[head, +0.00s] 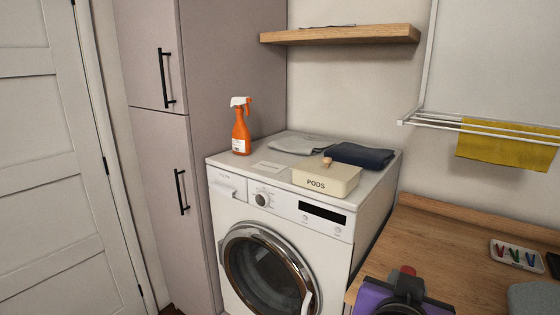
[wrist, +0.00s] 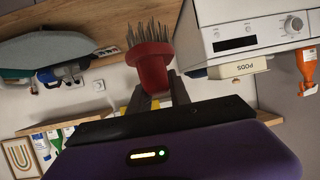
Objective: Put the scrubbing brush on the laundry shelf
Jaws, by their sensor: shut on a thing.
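The scrubbing brush (wrist: 151,68) has a red body and stiff grey-brown bristles. In the wrist view it sits between the dark fingers of my gripper (wrist: 156,88), which is shut on it, bristles pointing away from the gripper. In the head view only a small red part of the brush (head: 408,270) shows above my purple and black gripper (head: 406,285), low in the picture by the wooden counter. The laundry shelf (head: 340,35) is a wooden board on the wall above the washing machine, well above and behind my gripper. A thin flat dark item lies on it.
The washing machine (head: 280,222) carries an orange spray bottle (head: 241,132), folded cloths (head: 359,155) and a PODS box (head: 326,180). A drying rack (head: 470,124) with a yellow cloth (head: 508,148) juts out right of the shelf. A peg tray (head: 516,255) lies on the counter (head: 440,235).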

